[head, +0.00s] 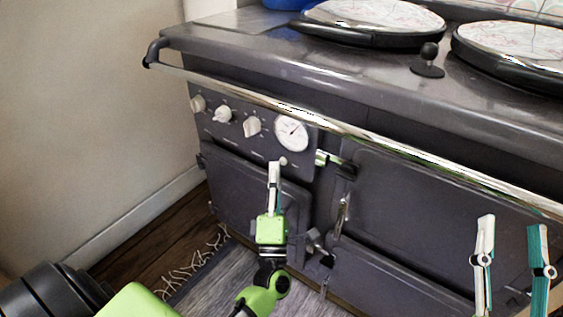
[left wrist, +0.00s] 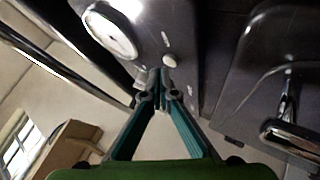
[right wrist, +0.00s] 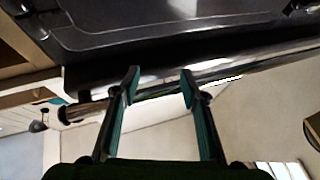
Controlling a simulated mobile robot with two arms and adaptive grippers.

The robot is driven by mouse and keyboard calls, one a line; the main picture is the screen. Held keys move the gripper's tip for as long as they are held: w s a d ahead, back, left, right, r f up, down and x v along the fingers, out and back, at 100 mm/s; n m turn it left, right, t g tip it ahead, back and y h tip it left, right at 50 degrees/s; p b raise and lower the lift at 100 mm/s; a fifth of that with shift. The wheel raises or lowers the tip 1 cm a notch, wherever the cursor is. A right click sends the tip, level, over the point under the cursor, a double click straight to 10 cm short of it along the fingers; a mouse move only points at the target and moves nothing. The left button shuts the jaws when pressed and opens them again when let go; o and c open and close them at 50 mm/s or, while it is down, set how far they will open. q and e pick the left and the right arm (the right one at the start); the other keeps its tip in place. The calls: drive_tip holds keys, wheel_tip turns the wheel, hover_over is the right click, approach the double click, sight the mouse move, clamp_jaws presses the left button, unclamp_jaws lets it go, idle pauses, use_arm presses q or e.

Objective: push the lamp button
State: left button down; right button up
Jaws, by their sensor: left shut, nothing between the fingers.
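The lamp button is a small pale round knob (head: 283,161) on the dark stove front, just below the white dial (head: 291,133). In the left wrist view the pale button (left wrist: 169,60) sits just beyond my fingertips, with a smaller pale oval mark near it. My left gripper (head: 274,164) is shut and empty, its tips pointing at the panel right beside the button. Whether the tips touch it I cannot tell. My right gripper (head: 511,224) is open and empty, in front of the stove's right side; its spread fingers also show in the right wrist view (right wrist: 160,78).
A shiny rail (head: 300,108) runs along the stove front above the panel. Several white knobs (head: 252,126) lie left of the dial. Oven doors (head: 245,180) with latches are below. A fringed rug (head: 215,275) covers the floor. Round lids (head: 370,22) sit on top.

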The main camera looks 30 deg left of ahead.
use_arm(q)
drive_tip(key=shift+w, duration=0.2)
use_arm(e)
drive_tip(key=shift+r, duration=0.1)
idle(0.4)
use_arm(q)
drive_tip(key=shift+w, duration=0.25)
use_arm(e)
drive_tip(key=shift+s+r+t, duration=0.35)
drive_tip(key=shift+r+t, duration=0.05)
drive_tip(key=shift+r, duration=0.15)
use_arm(q)
drive_tip(key=shift+w, duration=0.1)
drive_tip(key=shift+s, duration=0.55)
use_arm(e)
drive_tip(key=shift+w+f+g, duration=0.25)
drive_tip(key=shift+f, duration=0.2)
drive_tip(key=shift+w+f+g, duration=0.25)
drive_tip(key=shift+f, duration=0.2)
